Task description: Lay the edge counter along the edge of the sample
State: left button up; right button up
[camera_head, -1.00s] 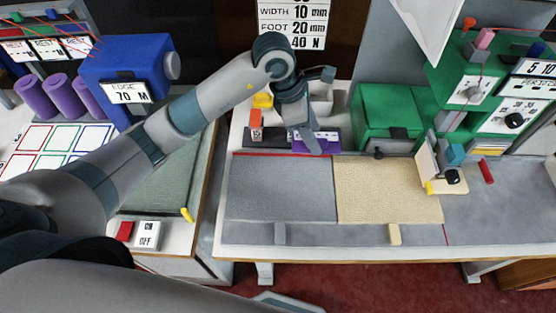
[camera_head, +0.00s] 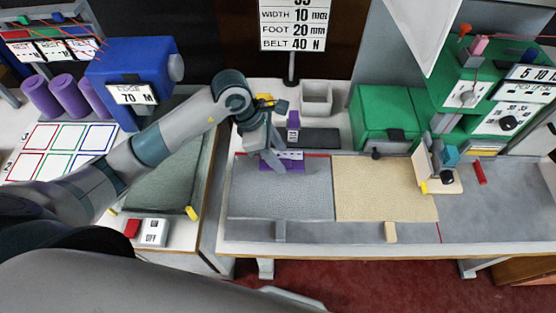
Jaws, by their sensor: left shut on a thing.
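A flat purple piece with a white marked strip (camera_head: 292,156), which looks like the edge counter, is at the far edge of the grey carpet sample (camera_head: 285,200). My left gripper (camera_head: 274,160) is shut on it from above and hides part of it. The piece overlaps the sample's far strip near a thin red line. I cannot tell whether it rests on the sample or hovers just above. A beige sample (camera_head: 385,190) adjoins the grey one on the right. My right gripper is not in view.
Behind the samples are a dark tray (camera_head: 322,139), an upright purple block (camera_head: 293,121) and a grey open box (camera_head: 317,98). A green machine (camera_head: 382,115) and a small stand with a blue block (camera_head: 451,155) are to the right. The samples' near parts are clear.

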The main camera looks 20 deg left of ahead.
pick_arm(q)
jog(key=shift+f+p, duration=0.7)
jog(key=shift+f, duration=1.25)
jog(key=shift+f, duration=0.1)
jog(key=shift+f, duration=0.1)
jog(key=o, duration=1.1)
jog(key=shift+r, duration=0.2)
